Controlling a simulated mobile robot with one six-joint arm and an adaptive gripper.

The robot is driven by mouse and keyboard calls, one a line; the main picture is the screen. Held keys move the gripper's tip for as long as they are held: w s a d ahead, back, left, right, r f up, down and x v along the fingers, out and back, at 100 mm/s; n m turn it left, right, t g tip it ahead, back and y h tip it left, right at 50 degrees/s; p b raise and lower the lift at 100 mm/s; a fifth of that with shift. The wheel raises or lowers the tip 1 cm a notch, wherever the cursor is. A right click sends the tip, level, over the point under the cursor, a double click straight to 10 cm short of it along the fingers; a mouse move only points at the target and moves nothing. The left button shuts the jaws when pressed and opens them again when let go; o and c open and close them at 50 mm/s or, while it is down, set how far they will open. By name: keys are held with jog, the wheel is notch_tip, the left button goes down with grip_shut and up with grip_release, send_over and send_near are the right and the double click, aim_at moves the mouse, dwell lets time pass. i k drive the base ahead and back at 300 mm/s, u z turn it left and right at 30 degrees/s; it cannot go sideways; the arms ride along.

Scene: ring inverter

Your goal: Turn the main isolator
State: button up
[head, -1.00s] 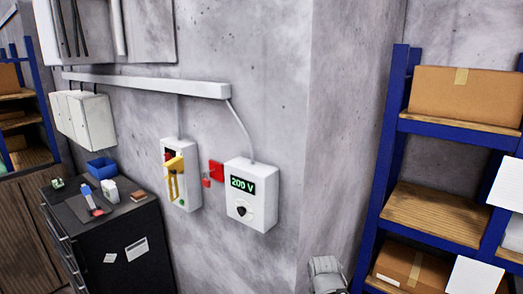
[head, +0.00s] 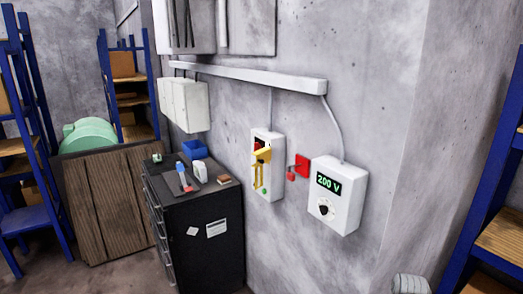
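A white wall box with a yellow handle or bracket and red part (head: 263,160) is on the concrete wall, right of the cabinet; it looks like the main isolator. The yellow part hangs down over its front, and a small green spot shows near its bottom. To its right is a small red plate with a red padlock-like piece (head: 301,166). Further right is a white box reading "200 V" (head: 339,195) with a dark round knob below the display. My gripper's fingers are not visible. A grey rounded part shows at the bottom right edge, too little to identify.
A black drawer cabinet (head: 208,234) stands left below the isolator, with a blue bin (head: 194,150) and several small items on top. Blue-framed shelving (head: 490,225) stands at the right. Wooden panels (head: 110,205) are at the left.

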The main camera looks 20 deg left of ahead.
aim_at(257, 146)
jog(key=k, duration=1)
jog(key=u, duration=1.25)
jog(key=i, duration=1.35)
